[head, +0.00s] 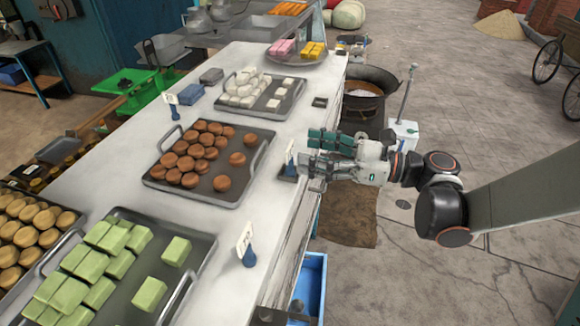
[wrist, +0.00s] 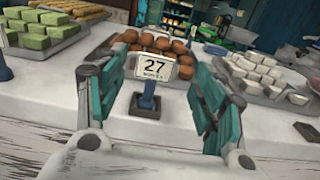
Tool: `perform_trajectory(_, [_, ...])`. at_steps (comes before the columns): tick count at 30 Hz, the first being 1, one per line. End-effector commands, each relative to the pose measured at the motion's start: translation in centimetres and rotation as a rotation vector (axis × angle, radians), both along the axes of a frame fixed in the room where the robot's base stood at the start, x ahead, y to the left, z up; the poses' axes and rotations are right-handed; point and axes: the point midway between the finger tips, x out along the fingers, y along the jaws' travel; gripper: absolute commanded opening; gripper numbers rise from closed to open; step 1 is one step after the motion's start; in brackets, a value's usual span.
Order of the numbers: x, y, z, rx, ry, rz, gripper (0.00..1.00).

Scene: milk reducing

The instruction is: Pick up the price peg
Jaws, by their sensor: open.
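The price peg (wrist: 154,68) stands upright on the counter, with a white card reading 27, a blue stem and a dark base. It also shows in the head view (head: 290,155), at the counter's right edge and partly beside my fingertips. My gripper (head: 306,150) is open and level with the peg, reaching in from the right. In the wrist view my gripper (wrist: 160,78) has one teal-padded finger on each side of the peg, with gaps between. Whether the fingertips extend past the stem is hard to tell.
A tray of brown round sweets (head: 157,178) lies just behind the peg. Other pegs stand at the front (head: 248,245) and back left (head: 172,105). A tray of green blocks (head: 205,250) and one of white sweets (head: 285,108) flank it. A dark pot (head: 370,80) stands beyond the counter.

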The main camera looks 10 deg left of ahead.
Motion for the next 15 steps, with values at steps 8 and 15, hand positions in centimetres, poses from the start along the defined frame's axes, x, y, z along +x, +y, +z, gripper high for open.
perform_trajectory(8, [-0.5, 3.4, 0.2, 0.000, 0.000, 0.004, 0.63])
perform_trajectory(15, [-0.1, 5.3, 0.3, 0.000, -0.001, -0.001, 0.63])
